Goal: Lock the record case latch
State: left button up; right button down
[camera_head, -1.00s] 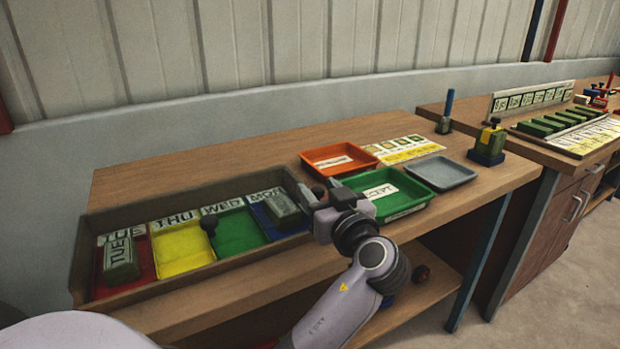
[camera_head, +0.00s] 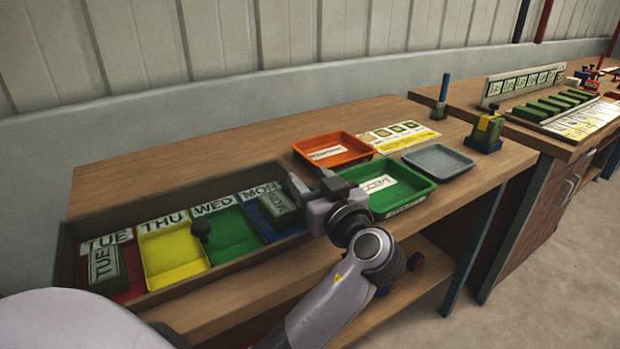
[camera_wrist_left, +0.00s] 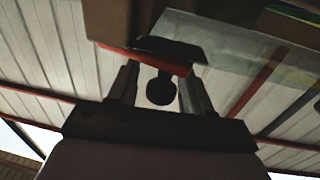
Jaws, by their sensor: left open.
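The record case looks to be the long brown open case (camera_head: 215,268), with compartments labelled TUE, THU, WED and MON. A green TUE block (camera_head: 107,268) lies in the red compartment and a MON block (camera_head: 280,207) in the blue one; yellow and green are empty. My left gripper (camera_head: 305,184) is open at the case's right end. In the left wrist view a dark knob (camera_wrist_left: 160,91) appears between its fingers; I cannot tell whether they touch it. My right gripper is out of view.
An orange tray (camera_head: 357,156), a green ACCEPT tray (camera_head: 414,190) and a grey tray (camera_head: 463,162) stand right of my gripper. A printed card (camera_head: 399,134) lies behind them. A yellow-topped green block on a blue base (camera_head: 486,133) stands near the bench's right end.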

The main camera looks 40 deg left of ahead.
pick_arm(q)
jog(key=c, duration=0.9)
jog(key=shift+a+f+m+t+h+b, duration=0.15)
jog(key=shift+m+t+h+b, duration=0.25)
jog(key=shift+t+b, duration=0.1)
jog(key=shift+w+a+m+t+h, duration=0.15)
jog(key=shift+m+t+h, duration=0.15)
jog(key=shift+t, duration=0.2)
jog(key=shift+w+a+r+m+t+h, duration=0.1)
jog(key=shift+m+t+h, duration=0.35)
jog(key=shift+m+t, duration=0.1)
jog(key=shift+w+a+r+m+t+h, duration=0.1)
jog(key=shift+m+t+h, duration=0.35)
jog(key=shift+t, duration=0.1)
jog(key=o, duration=0.9)
jog(key=shift+d+b, duration=0.1)
jog(key=shift+b, duration=0.2)
